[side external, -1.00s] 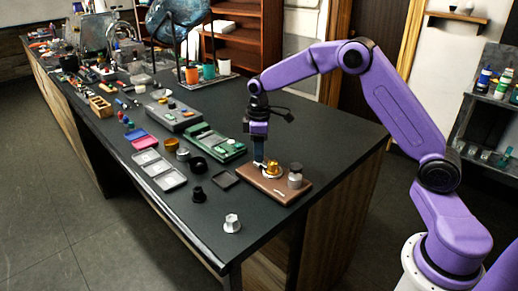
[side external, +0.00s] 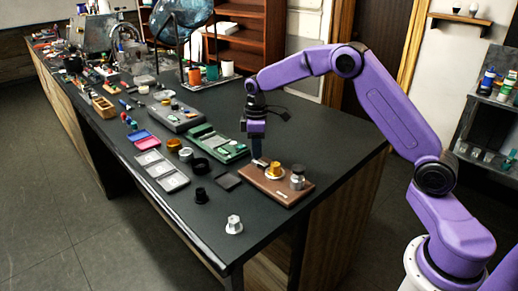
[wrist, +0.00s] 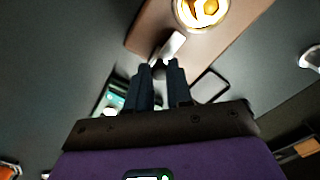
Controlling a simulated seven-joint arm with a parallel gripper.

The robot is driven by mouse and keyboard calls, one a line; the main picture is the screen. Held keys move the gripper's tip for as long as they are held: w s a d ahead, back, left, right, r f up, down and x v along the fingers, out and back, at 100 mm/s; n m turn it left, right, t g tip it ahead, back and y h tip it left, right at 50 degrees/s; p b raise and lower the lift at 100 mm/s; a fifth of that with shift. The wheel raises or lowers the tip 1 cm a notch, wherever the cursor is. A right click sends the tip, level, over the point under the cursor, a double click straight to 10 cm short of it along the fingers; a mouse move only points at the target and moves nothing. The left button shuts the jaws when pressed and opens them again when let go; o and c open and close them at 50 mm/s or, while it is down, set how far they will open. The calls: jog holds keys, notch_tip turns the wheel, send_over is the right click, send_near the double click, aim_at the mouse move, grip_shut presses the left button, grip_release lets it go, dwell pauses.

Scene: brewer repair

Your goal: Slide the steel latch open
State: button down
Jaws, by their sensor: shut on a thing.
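The brown board (side external: 268,192) lies near the right end of the dark bench, with a brass knob (side external: 274,172) and a grey steel cylinder (side external: 297,178) on it. In the wrist view the steel latch (wrist: 170,46) is a pale bar at the board's edge, beside the brass part (wrist: 202,10). My gripper (wrist: 161,70) points down at the board's far-left edge, its fingers close together on the small rounded end of the latch. In the side view my gripper (side external: 257,160) hides the latch.
A green case (side external: 218,145) and a flat dark square (side external: 227,181) lie left of the board. The bench behind and right of the board is clear.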

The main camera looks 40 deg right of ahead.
jog(key=shift+w, duration=0.3)
jog(key=c, duration=1)
grip_release()
jog(key=shift+r, duration=0.1)
notch_tip(320, 180, up, 17)
jog(key=shift+s+r, duration=0.1)
jog(key=shift+r, duration=0.05)
